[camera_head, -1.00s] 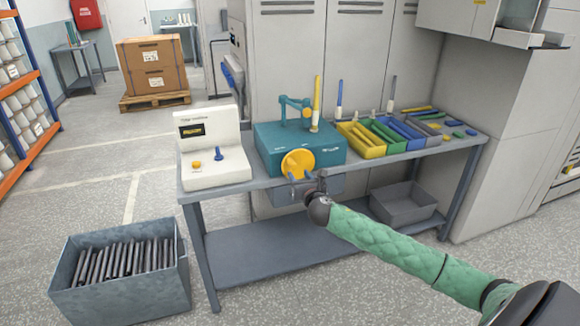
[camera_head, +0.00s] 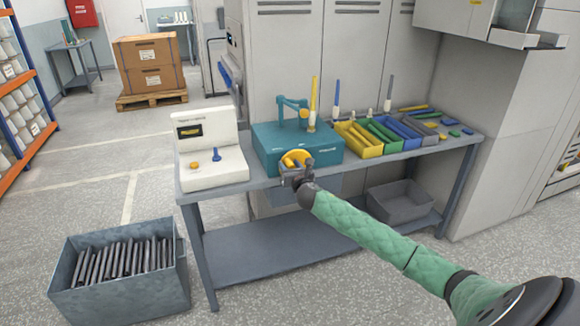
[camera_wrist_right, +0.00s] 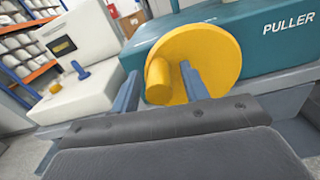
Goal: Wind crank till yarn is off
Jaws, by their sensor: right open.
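The teal puller machine (camera_head: 270,148) stands on the bench; its side lettering shows in the right wrist view (camera_wrist_right: 290,27). Its yellow crank disc (camera_head: 302,156) faces me and is partly hidden by my right gripper in the head view. In the right wrist view the crank disc (camera_wrist_right: 212,55) has a stubby yellow handle (camera_wrist_right: 158,82). My right gripper (camera_wrist_right: 158,84) is open, with one finger on each side of the handle; contact cannot be told. A tall yellow bobbin (camera_head: 314,95) with a white lower part stands upright on the puller by a teal arm (camera_head: 292,101). My left gripper is out of view.
A white device (camera_head: 212,160) with a yellow and a blue knob stands left on the bench (camera_head: 300,272). Yellow, green, blue and grey trays (camera_head: 364,148) lie right of the puller. A grey bin of dark rods (camera_head: 120,295) stands on the floor.

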